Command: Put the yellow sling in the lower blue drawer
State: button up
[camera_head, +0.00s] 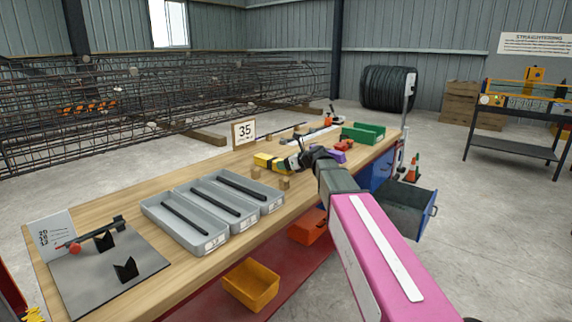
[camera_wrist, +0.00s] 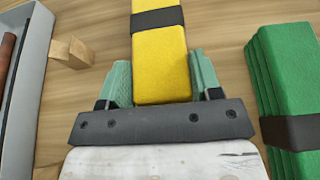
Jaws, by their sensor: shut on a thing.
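The yellow sling (camera_head: 270,162) is a folded bundle with a dark band, on the wooden bench. In the wrist view the yellow sling (camera_wrist: 160,65) runs up between the two green fingers. My gripper (camera_wrist: 161,82) is shut on its near end, one finger against each side. In the head view my gripper (camera_head: 292,161) is small and partly hidden by my own arm. A blue drawer (camera_head: 410,208) stands pulled out at the right end of the bench, below a closed blue front (camera_head: 381,171). Part of it is hidden by my arm.
A green folded sling (camera_wrist: 285,75) lies right of my gripper. A wooden block (camera_wrist: 72,52) and a grey tray (camera_wrist: 38,70) are on the left. Grey trays (camera_head: 212,243) with bars fill the bench's middle. A green bin (camera_head: 364,136) stands farther back. Floor right of the drawer is clear.

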jog(key=o, duration=1.4)
jog(key=shift+f, duration=0.1)
